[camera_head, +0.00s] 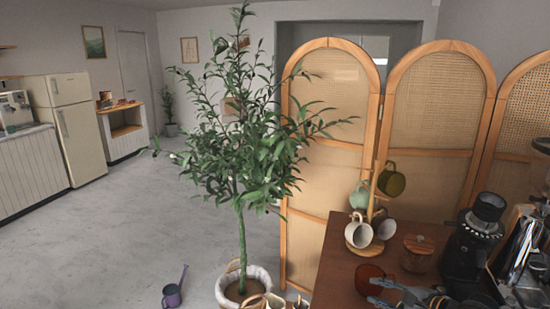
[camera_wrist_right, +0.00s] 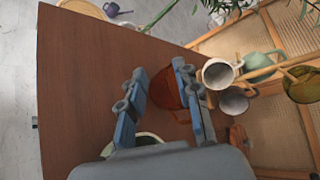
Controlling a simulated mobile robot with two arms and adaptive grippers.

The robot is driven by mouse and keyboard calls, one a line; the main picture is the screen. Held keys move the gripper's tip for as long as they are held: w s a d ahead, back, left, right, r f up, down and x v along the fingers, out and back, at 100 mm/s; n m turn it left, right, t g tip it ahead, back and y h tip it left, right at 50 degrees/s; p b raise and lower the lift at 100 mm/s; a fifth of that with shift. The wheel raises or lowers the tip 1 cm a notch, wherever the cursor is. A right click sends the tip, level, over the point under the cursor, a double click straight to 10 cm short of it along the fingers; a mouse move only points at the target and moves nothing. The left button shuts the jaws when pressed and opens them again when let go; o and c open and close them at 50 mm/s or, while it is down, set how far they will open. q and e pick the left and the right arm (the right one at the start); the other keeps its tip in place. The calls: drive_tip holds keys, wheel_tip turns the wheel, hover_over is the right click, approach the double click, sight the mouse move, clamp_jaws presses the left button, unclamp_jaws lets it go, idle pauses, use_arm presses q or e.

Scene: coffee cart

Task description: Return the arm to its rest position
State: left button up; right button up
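My right gripper (camera_head: 376,292) is over the cart's dark wooden top, at the lower right of the head view. In the right wrist view its two blue-grey fingers (camera_wrist_right: 159,70) are spread apart with nothing clasped between them. An amber glass (camera_head: 369,278) stands on the cart top beside the fingertips. In the wrist view this glass (camera_wrist_right: 165,92) appears beyond and between the fingers, partly covered by the right-hand one. My left gripper is not in view.
A mug tree with hanging mugs (camera_head: 358,234), a lidded jar (camera_head: 418,252) and a black grinder (camera_head: 474,245) stand on the cart (camera_head: 340,262). A pale cup rim (camera_wrist_right: 146,139) shows under the gripper. Wicker screens (camera_head: 430,110) stand behind; a potted tree (camera_head: 243,240) is left.

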drive_tip(key=s+a+r+m+t+y, duration=0.1)
drive_tip(key=s+a+r+m+t, duration=0.2)
drive_tip(key=a+m, duration=0.4)
drive_tip(key=s+a+r+m+t, duration=0.2)
drive_tip(key=a+r+m, duration=0.2)
drive_tip(key=a+m, duration=0.25)
drive_tip(key=s+a+r+m+t+y, duration=0.1)
drive_tip(key=s+a+r+m+t, duration=0.2)
drive_tip(key=a+m, duration=0.45)
drive_tip(key=s+d+f+m+g+h, duration=0.4)
drive_tip(key=d+f+m+h, duration=0.2)
drive_tip(key=m, duration=0.6)
drive_tip(key=s+d+f+m+g+h, duration=0.3)
drive_tip(key=s+d+f+m+h, duration=0.3)
drive_tip(key=m, duration=0.7)
drive_tip(key=s+d+f+m+g+y, duration=0.15)
drive_tip(key=s+f+m+g, duration=0.3)
drive_tip(key=s, duration=0.45)
drive_tip(key=s+d+f+m+g+y, duration=0.15)
drive_tip(key=s+f+m+g, duration=0.35)
drive_tip(key=s, duration=0.5)
wheel_tip(320, 180, down, 29)
drive_tip(key=s+n, duration=0.1)
drive_tip(key=n, duration=0.1)
drive_tip(key=s+d+f+g+b, duration=0.1)
drive_tip(key=s+d+f, duration=0.2)
drive_tip(key=s+f, duration=1.2)
drive_tip(key=shift+s+f+h, duration=0.2)
drive_tip(key=shift+s+h, duration=0.1)
drive_tip(key=shift+s, duration=0.45)
